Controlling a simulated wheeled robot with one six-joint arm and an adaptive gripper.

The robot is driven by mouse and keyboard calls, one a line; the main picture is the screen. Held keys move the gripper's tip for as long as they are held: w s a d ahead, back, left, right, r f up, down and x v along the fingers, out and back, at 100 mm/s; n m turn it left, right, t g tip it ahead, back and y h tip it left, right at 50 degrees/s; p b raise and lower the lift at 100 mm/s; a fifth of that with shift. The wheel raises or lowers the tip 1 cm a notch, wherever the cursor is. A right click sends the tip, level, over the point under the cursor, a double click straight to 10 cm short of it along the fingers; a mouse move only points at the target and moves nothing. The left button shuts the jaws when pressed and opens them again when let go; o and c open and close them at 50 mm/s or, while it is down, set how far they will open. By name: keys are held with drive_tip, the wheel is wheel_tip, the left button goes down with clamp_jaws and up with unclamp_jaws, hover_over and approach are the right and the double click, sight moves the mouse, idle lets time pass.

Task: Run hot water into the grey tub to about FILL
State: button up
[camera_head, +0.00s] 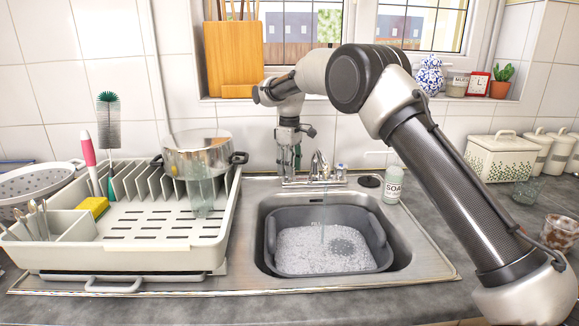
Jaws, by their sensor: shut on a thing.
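The grey tub (374,232) sits in the steel sink basin (402,250). White suds (310,255) cover its floor, with a darker patch on the right. A FILL mark is on its back wall, above the suds. The chrome tap (318,165) stands behind the tub, and a thin stream of water (323,215) falls from it into the tub. The tap's right handle (341,169) is in plain view. My gripper (287,168) points down and is shut at the tap's left handle, which it mostly hides.
A dish rack (150,255) with a pot (197,152) and a green brush (108,125) stands left of the sink. A SOAP bottle (392,186) stands at the basin's back right. A jar (557,232) and a glass (527,190) are on the right counter.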

drive_tip(key=shift+m, duration=0.3)
drive_tip(key=m, duration=0.3)
drive_tip(key=shift+m, duration=0.3)
drive_tip(key=shift+a+r+m, duration=0.1)
drive_tip(key=shift+m, duration=2)
drive_tip(key=o, duration=1)
drive_tip(key=shift+o, duration=0.2)
wheel_tip(320, 180, up, 12)
